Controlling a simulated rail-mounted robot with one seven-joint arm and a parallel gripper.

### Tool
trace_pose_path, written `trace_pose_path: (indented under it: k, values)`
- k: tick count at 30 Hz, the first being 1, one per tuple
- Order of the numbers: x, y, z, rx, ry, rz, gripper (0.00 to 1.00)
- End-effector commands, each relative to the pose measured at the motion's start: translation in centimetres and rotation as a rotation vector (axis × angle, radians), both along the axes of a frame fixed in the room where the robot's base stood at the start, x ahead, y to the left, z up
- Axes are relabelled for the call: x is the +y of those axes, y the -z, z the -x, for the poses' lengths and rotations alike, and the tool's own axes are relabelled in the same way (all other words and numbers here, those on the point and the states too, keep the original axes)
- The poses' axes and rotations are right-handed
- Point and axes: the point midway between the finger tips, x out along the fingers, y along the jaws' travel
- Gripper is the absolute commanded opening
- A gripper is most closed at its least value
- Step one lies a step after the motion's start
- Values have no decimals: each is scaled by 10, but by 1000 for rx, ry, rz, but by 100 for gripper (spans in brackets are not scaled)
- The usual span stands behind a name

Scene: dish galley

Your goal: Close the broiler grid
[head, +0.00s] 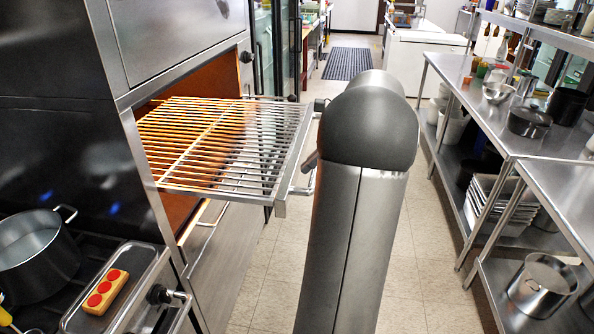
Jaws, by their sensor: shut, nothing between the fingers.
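The broiler grid (225,140) is a rack of metal bars in a frame. It is pulled out of the broiler's orange-lit opening (185,85) and sticks out over the aisle, with its inner part still inside. Its front rail (296,165) faces right, and a bar handle (304,186) shows there, partly hidden by my arm. My arm rises just right of the grid's front. My gripper is hidden behind it. A small dark piece shows between arm and handle; I cannot tell what it belongs to, or whether anything touches the handle.
A stovetop with a pot (35,255) and a tray (130,262) holding a yellow block with red dots are at lower left. Steel shelving (500,125) with pans and dishes lines the right. The tiled floor (425,250) between is clear. A dark mat (347,63) lies farther back.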

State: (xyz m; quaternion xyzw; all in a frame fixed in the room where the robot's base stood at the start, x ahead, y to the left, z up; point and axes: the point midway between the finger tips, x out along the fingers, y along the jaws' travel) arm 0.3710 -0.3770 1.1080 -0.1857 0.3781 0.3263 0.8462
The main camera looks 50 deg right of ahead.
Motion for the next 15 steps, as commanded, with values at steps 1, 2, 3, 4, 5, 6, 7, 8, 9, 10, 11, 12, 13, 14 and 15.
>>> trace_pose_path:
  k: [1,2,3,4,5,6,7,8,9,10,11,12,13,14,15]
  values:
    - [-24,-3,11,-7,78,-37,0]
    - [-34,-5,16,-11,111,-56,0]
    - [-43,-6,21,-17,146,-76,0]
    - [-48,-7,24,-18,165,-88,0]
    - [-52,-8,26,-21,180,-96,0]
    - [-55,-8,27,-23,192,-103,0]
    - [-56,-7,27,-24,197,-107,0]
    - [-55,-6,26,-24,199,-109,0]
    - [-54,-3,23,-23,199,-111,0]
    - [-52,0,21,-24,198,-110,0]
    - [-50,3,18,-23,197,-111,0]
    - [-47,7,14,-23,196,-111,0]
    - [-45,11,11,-22,196,-110,0]
    - [-43,16,8,-22,195,-110,0]
    - [-40,21,3,-22,195,-110,0]
